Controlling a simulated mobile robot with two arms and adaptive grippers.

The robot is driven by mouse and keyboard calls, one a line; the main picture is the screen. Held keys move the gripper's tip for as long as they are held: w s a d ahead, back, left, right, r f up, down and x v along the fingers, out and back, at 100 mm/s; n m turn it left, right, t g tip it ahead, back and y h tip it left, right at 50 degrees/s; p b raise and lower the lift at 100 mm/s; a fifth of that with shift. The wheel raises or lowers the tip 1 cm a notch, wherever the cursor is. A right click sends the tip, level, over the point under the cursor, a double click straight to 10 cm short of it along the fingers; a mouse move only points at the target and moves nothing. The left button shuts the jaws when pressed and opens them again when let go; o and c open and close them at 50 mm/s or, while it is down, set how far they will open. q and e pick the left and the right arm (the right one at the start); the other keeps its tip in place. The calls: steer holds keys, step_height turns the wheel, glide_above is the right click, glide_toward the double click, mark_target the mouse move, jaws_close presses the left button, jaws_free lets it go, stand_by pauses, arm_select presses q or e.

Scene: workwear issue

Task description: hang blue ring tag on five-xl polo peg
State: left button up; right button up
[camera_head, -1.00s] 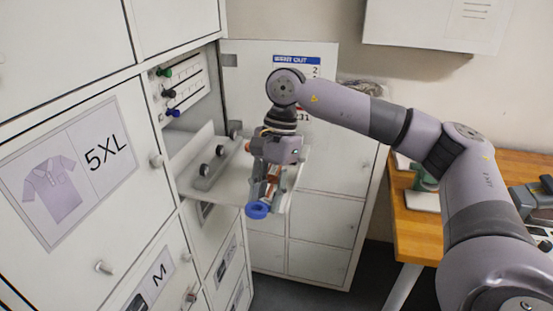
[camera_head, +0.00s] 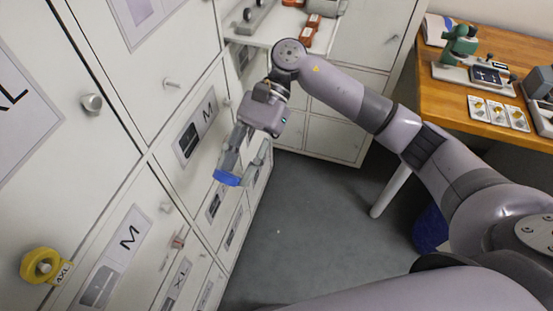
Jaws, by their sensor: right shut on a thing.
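The blue ring tag (camera_head: 227,178) is held at the fingertips of my right gripper (camera_head: 232,165), which is shut on it. They hang in the air in front of the lower lockers, right of the upper M label. A bare peg (camera_head: 172,84) sticks out below a label (camera_head: 138,22) that is cut off by the top edge. This looks like the 5XL polo door, but its text is out of view. The ring is below and to the right of this peg, apart from it. My left gripper is not in view.
A yellow ring tag (camera_head: 42,266) hangs on a peg at lower left. A round knob (camera_head: 91,103) and other pegs stick out from the locker fronts. A wooden table (camera_head: 452,100) with tools stands at right. The grey floor (camera_head: 290,215) between is clear.

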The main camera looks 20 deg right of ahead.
steer(key=w+a+r+m+t+y, duration=0.4)
steer(key=a+m+t+y, duration=0.15)
steer(key=m+t, duration=0.35)
steer(key=w+d+r+m+t+h+b, duration=0.1)
steer(key=w+d+r+m+t+h, duration=0.15)
steer(key=w+d+m+t, duration=0.4)
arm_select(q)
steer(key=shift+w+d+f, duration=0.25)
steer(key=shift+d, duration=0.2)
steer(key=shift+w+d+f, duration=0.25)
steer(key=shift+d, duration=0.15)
arm_select(e)
steer(key=shift+t+y, duration=0.4)
steer(key=shift+t, duration=0.35)
steer(key=shift+s+a+r+x, duration=0.1)
steer(key=shift+r+x, duration=0.05)
steer(key=shift+x, duration=1.05)
steer(key=shift+s+a+r+x, duration=0.1)
steer(key=shift+r+x, duration=0.05)
steer(key=shift+x, duration=1.05)
steer(key=shift+s+a+r+x, duration=0.1)
steer(key=shift+r+x, duration=0.05)
steer(key=shift+x, duration=1.05)
steer(key=o, duration=0.9)
